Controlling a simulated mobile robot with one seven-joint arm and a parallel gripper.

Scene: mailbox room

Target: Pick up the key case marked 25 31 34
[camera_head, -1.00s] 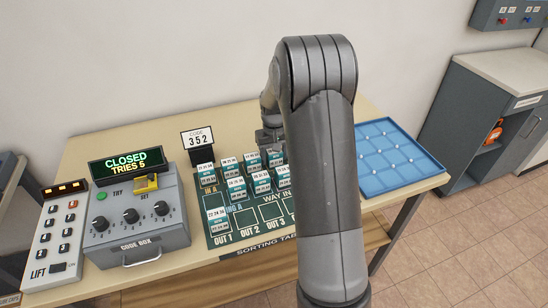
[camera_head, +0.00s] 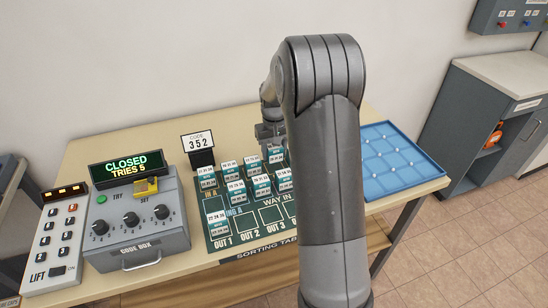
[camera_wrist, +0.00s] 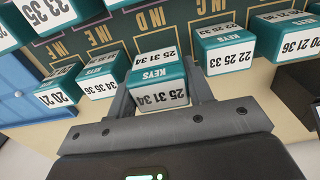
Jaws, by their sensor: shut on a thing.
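The teal key case (camera_wrist: 160,76) with a white label reading 25 31 34 appears upside down in the middle of the wrist view. The two grey fingers of my gripper (camera_wrist: 163,84) are shut on its sides. I cannot tell whether the case still touches the sorting board or is clear of it.
The sorting board (camera_head: 247,238) has empty squares in front. A code box (camera_head: 138,220) stands left; a blue tray (camera_head: 398,163) lies right.

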